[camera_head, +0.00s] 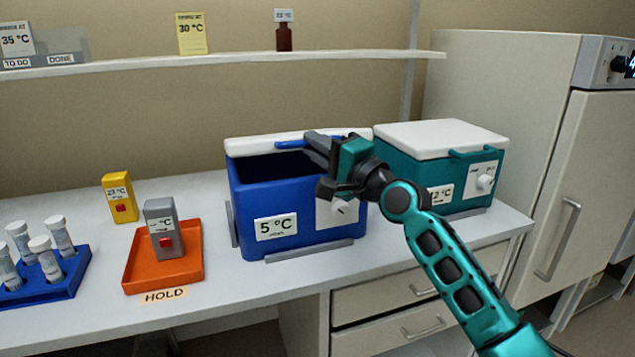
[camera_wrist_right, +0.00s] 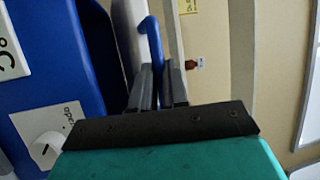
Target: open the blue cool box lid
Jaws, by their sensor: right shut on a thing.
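The blue cool box (camera_head: 250,210) stands on the bench, labelled 5 °C. Its white lid (camera_head: 248,146) is raised and tilted up at the back, and the dark inside of the box shows below it. A blue handle (camera_head: 289,144) sticks out from the lid. My right gripper (camera_head: 310,142) is shut on this handle, in front of the lid. In the right wrist view, the dark fingers (camera_wrist_right: 160,78) close around the blue handle (camera_wrist_right: 152,42), beside the white lid (camera_wrist_right: 131,38). The gripper hides part of the lid and box front. My left gripper is not in view.
A teal cool box (camera_head: 400,172) with its white lid shut stands just right. An orange tray (camera_head: 133,278) with a grey box, a yellow box (camera_head: 119,198) and a blue tube rack (camera_head: 70,284) are left. A shelf (camera_head: 140,65) runs above.

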